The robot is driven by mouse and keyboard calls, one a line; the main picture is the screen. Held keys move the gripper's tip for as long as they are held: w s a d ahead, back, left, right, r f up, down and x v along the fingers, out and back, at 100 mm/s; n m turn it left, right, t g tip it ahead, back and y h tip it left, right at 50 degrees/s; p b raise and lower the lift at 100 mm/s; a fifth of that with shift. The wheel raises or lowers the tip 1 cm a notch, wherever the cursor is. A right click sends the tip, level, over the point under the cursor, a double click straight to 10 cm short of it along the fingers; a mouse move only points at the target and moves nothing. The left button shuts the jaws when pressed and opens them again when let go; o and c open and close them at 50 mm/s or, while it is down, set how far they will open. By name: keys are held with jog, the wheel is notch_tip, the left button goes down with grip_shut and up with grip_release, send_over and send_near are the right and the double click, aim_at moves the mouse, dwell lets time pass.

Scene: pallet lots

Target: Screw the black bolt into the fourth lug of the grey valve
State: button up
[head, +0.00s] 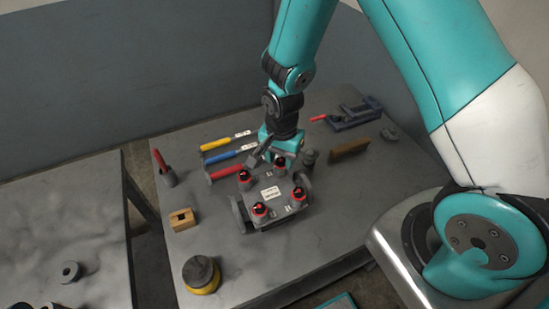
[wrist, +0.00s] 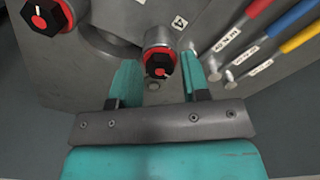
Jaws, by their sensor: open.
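The grey valve (head: 271,192) lies on the table, with black-headed bolts in red collars at its four corners. My gripper (wrist: 159,62) is open, and its two teal fingers stand on either side of one black bolt (wrist: 159,66) in a red collar; no contact is visible. Another black bolt (wrist: 46,12) shows at the wrist view's upper left. How deep the bolts sit cannot be told.
Red, blue (head: 232,155) and yellow (head: 217,143) handled tools lie behind the valve. A wooden block (head: 183,219) and a yellow-based dark round object (head: 201,275) are at the left. A blue vise (head: 354,114) and a brush (head: 349,150) are at the right.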

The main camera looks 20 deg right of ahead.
jog(key=n, duration=1.4)
jog(key=shift+n, duration=0.3)
